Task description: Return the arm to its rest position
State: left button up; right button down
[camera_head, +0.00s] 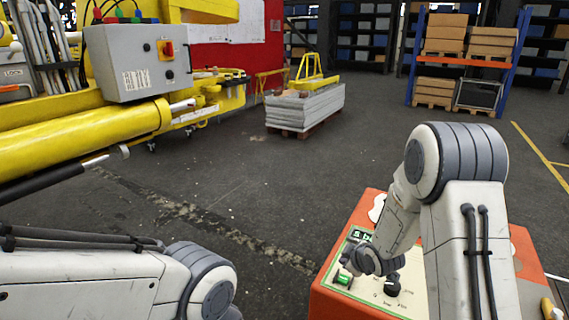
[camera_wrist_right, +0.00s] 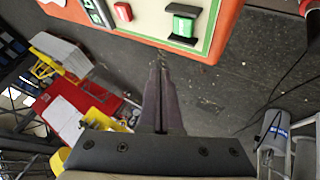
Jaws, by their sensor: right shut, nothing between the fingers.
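My right arm (camera_head: 440,170) reaches down from the right over an orange control box with a pale panel (camera_head: 400,295). My right gripper (camera_head: 349,264) is shut and empty near the panel's left edge, close to a green switch (camera_head: 343,280). In the right wrist view the shut fingers (camera_wrist_right: 160,62) point at the panel edge, just beside the green switch (camera_wrist_right: 183,25); whether they touch is unclear. A red button (camera_wrist_right: 122,11) and a display (camera_wrist_right: 98,10) sit left of it. My left arm (camera_head: 110,280) enters at lower left; its gripper is out of view.
Yellow machinery with a grey electrical cabinet (camera_head: 138,62) fills the upper left. A stack of grey slabs (camera_head: 305,108) on a pallet stands at centre back. Blue-orange shelving (camera_head: 465,62) with boxes is at back right. The dark floor (camera_head: 270,180) between is clear.

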jog(key=s+a+r+m+g, duration=0.1)
jog(key=s+a+r+g, duration=0.1)
jog(key=s+a+r, duration=0.45)
jog(key=s+a+r+m+g, duration=0.1)
jog(key=s+a+r+g, duration=0.15)
jog(key=s+a, duration=0.55)
jog(key=s+a+r+g, duration=0.1)
jog(key=s+r+g, duration=0.1)
jog(key=s, duration=0.8)
jog(key=s+a+r+m+g+p, duration=0.1)
jog(key=s+r+g, duration=0.1)
jog(key=s, duration=0.8)
jog(key=shift+s+r, duration=0.15)
jog(key=shift+r, duration=0.5)
